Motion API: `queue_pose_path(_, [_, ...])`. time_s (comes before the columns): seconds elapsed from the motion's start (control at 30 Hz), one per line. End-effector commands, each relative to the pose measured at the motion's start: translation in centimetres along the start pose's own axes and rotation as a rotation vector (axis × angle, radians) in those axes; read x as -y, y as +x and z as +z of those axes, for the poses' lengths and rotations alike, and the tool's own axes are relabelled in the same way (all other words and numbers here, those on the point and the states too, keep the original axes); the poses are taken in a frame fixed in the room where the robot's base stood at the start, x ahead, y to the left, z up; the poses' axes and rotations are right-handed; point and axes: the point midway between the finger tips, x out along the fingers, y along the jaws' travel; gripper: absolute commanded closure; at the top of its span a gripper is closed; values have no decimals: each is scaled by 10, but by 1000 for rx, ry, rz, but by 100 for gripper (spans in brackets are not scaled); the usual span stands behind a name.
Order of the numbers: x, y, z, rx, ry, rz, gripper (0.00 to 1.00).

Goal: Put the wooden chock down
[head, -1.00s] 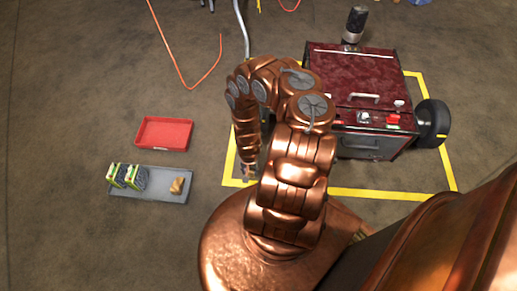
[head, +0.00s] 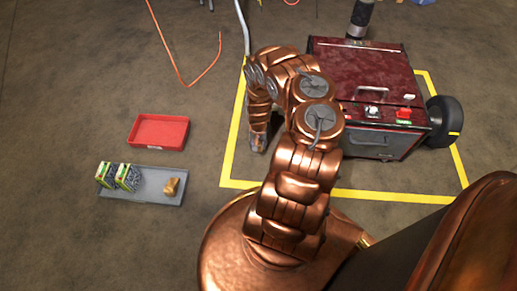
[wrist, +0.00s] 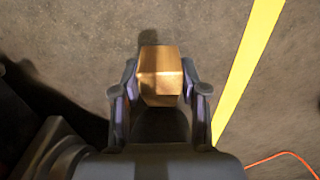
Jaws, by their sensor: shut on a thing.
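The wooden chock (wrist: 161,72) is a golden-brown block with cut faces, in the middle of the wrist view. My gripper (wrist: 160,88) is shut on it, one finger on each side. Floor shows beyond the chock; I cannot tell whether the chock touches it. In the head view my gripper (head: 257,143) points down at the left part of the yellow-marked area, left of the dark red machine (head: 362,75). The chock cannot be made out there.
Yellow floor tape (head: 232,140) frames the machine, which has a black wheel (head: 444,121) at its right. A red tray (head: 159,143) and a grey tray (head: 150,196) with green-and-white boxes (head: 118,176) and a tan lump (head: 171,187) lie left. An orange cable (head: 200,78) lies behind.

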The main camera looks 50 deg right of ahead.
Motion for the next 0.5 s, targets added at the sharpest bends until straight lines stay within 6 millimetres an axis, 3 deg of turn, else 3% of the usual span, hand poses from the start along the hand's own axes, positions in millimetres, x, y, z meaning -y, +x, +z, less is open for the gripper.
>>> queue_pose_path(0.3, [-1, 33, -6, -1, -2, -1, 95])
queue_pose_path(0.5, [-1, 36, -6, -2, -1, -1, 95])
